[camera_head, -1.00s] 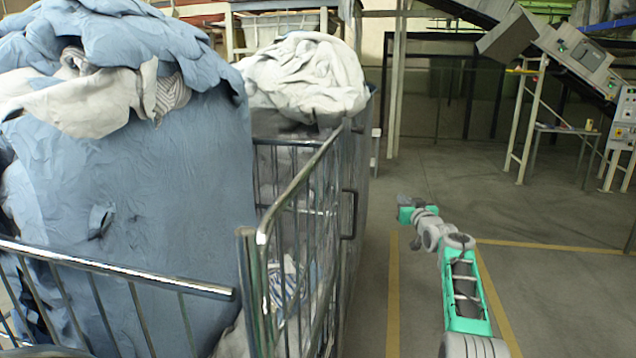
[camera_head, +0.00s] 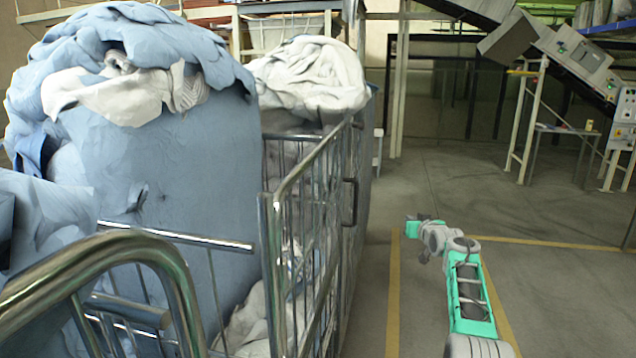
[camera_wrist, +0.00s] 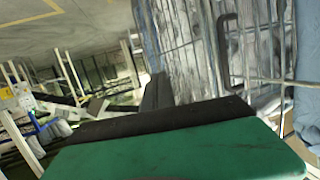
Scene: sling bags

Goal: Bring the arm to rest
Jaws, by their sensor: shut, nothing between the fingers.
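My arm reaches forward from the lower right of the head view, over open floor to the right of the laundry carts. My gripper (camera_head: 412,217) is small and far off at its end, beside the yellow floor line. In the wrist view, the green gripper body fills the bottom, and the dark fingers (camera_wrist: 157,92) are together with nothing visible between them. The wrist picture is tilted. A cart's bars fill its upper right, apart from the fingers.
A barred metal cart (camera_head: 268,230) stands left of my arm. A large blue laundry bag (camera_head: 200,150) and a white bundle (camera_head: 315,75) are beside and behind it. A curved metal rail (camera_head: 150,245) is close at lower left. The grey floor (camera_head: 560,300) at right is clear; machinery (camera_head: 585,60) stands behind.

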